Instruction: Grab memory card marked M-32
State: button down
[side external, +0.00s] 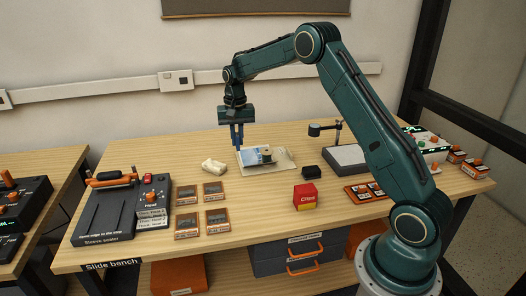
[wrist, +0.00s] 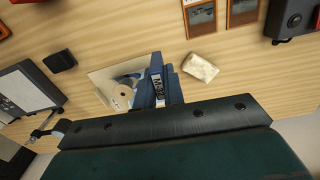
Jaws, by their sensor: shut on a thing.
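My gripper (wrist: 158,88) points down with its blue fingers shut on a small memory card (wrist: 157,83). The card stands on edge between the fingers, with a white label whose dark lettering seems to read M-32, partly blurred. In the side external view my gripper (side external: 238,143) is at the left back edge of a pale flat sheet or tray (side external: 283,165). The card cannot be made out in that view. I cannot tell whether it touches the surface below.
A crumpled cream lump (side external: 213,166) is close to the left. Framed slides (side external: 213,192), a red-yellow box (side external: 305,196) and a small black block (side external: 311,172) stand nearer the front.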

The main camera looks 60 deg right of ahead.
aim_at(237, 134)
jog(key=shift+r, duration=2.9)
